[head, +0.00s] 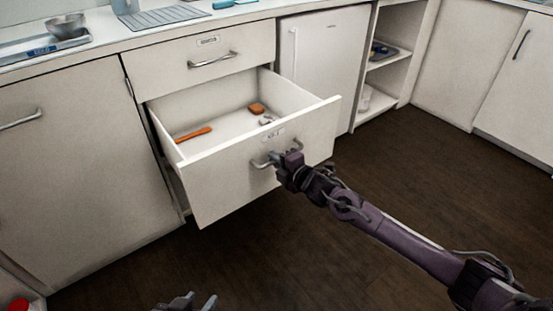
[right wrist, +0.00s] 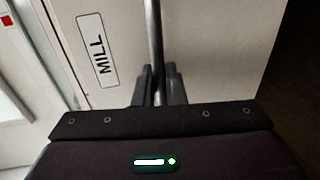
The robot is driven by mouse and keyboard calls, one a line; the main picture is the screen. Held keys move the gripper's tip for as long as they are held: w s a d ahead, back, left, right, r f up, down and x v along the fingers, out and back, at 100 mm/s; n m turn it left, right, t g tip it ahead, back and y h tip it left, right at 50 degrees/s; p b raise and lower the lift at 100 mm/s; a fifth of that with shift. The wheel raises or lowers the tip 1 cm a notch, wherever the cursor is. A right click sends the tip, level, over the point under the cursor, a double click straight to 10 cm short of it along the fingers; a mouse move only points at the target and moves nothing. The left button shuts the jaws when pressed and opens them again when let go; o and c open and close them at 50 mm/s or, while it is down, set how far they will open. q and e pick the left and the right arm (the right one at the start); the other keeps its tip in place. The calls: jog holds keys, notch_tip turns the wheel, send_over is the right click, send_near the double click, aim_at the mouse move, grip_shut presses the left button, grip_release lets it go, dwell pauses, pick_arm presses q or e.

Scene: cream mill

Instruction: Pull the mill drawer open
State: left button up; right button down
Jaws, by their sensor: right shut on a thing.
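The mill drawer (head: 235,175) is the lower drawer and stands well out from the cabinet, its inside showing. Its label (right wrist: 97,49) reads MILL in the right wrist view. My right gripper (head: 282,160) is shut on the drawer's bar handle (head: 262,164); in the right wrist view the handle (right wrist: 154,35) runs between the fingers (right wrist: 160,85). An orange-brown stick (head: 193,134), an orange block (head: 256,108) and a small pale item (head: 266,120) lie in the drawer. My left gripper (head: 188,302) is low at the bottom edge, apart from the drawer, with its fingertips spread.
A closed drawer (head: 205,62) with a label and bar handle is above. A white fridge-like door (head: 325,55) and open shelves (head: 388,65) are to the right. A scale (head: 45,50) with a metal bowl (head: 66,26) stands on the counter. Dark floor is clear in front.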

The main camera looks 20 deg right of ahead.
jog(key=shift+s+d, duration=0.1)
jog(key=shift+s, duration=0.1)
pick_arm(q)
jog(key=shift+s+f, duration=0.25)
jog(key=shift+s, duration=0.15)
pick_arm(e)
jog(key=c, duration=1.6)
grip_release()
